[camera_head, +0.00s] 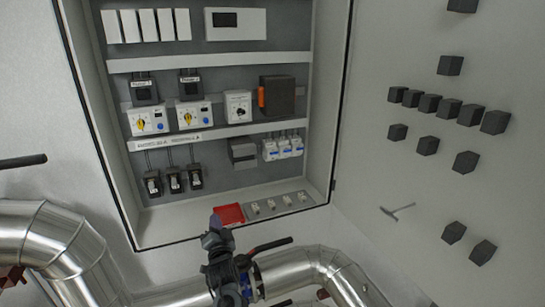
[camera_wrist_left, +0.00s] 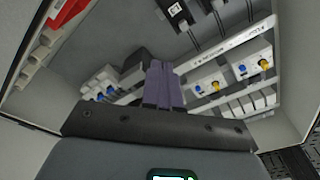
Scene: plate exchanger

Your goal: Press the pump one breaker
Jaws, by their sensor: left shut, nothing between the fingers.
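Two white units with yellow knobs and blue buttons, the left one (camera_head: 148,121) and the right one (camera_head: 194,115), sit on the cabinet's middle row. Below them are three black-and-white switches (camera_head: 174,181) and, to the right, several white breakers with blue levers (camera_head: 283,149). Labels are too small to read, so I cannot tell which is pump one's. My left gripper (camera_head: 215,222) is shut and empty in front of the cabinet's lower edge. In the left wrist view its purple fingers (camera_wrist_left: 163,85) are together, apart from the breakers behind (camera_wrist_left: 103,84). My right gripper is not in view.
A red block (camera_head: 230,214) and several small fittings (camera_head: 278,204) lie along the cabinet's bottom. Silver pipes (camera_head: 75,245) run below and at left. The open door (camera_head: 450,180) with several black blocks stands at right.

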